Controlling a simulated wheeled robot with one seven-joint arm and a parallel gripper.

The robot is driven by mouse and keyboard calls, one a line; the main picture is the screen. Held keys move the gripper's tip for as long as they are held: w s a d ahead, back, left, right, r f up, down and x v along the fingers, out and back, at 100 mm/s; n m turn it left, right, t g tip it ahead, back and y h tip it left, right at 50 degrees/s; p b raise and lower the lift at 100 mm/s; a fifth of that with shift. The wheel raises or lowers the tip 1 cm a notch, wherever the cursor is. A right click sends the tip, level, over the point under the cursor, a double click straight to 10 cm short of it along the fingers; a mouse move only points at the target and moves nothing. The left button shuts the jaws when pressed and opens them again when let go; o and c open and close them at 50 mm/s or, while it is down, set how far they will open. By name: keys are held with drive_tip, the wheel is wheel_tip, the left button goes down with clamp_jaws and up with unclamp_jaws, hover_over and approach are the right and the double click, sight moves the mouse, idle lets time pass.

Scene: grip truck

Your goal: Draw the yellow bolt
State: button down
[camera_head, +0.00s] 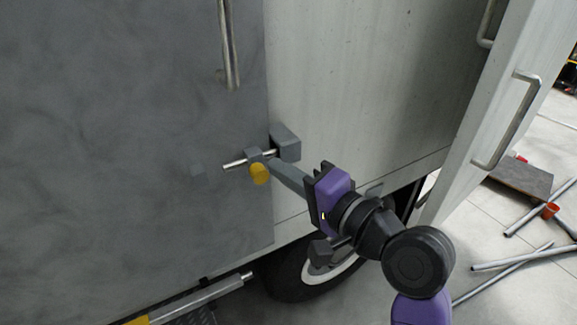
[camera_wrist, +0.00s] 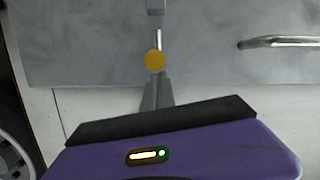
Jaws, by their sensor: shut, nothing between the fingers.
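The bolt is a thin metal rod (camera_head: 235,164) with a round yellow knob (camera_head: 259,174) hanging from a small grey collar. It lies across the edge between the dark grey door and the pale truck side. Its right end runs to a grey block (camera_head: 286,142); its left tip stops a little short of a smaller grey block (camera_head: 198,172) on the door. The yellow knob also shows in the wrist view (camera_wrist: 154,60). My gripper (camera_head: 273,168) is shut and empty, its fingertips (camera_wrist: 155,80) right beside the knob. I cannot tell whether they touch it.
A vertical metal handle (camera_head: 229,45) is on the grey door above the bolt. A wheel (camera_head: 300,275) is below. At right, a pale door (camera_head: 500,120) with a metal handle stands open. Pipes (camera_head: 510,260) lie on the floor.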

drive_tip(key=s+a+p, duration=0.3)
drive_tip(key=a, duration=0.2)
drive_tip(key=shift+s, duration=0.25)
drive_tip(key=shift+a, duration=0.1)
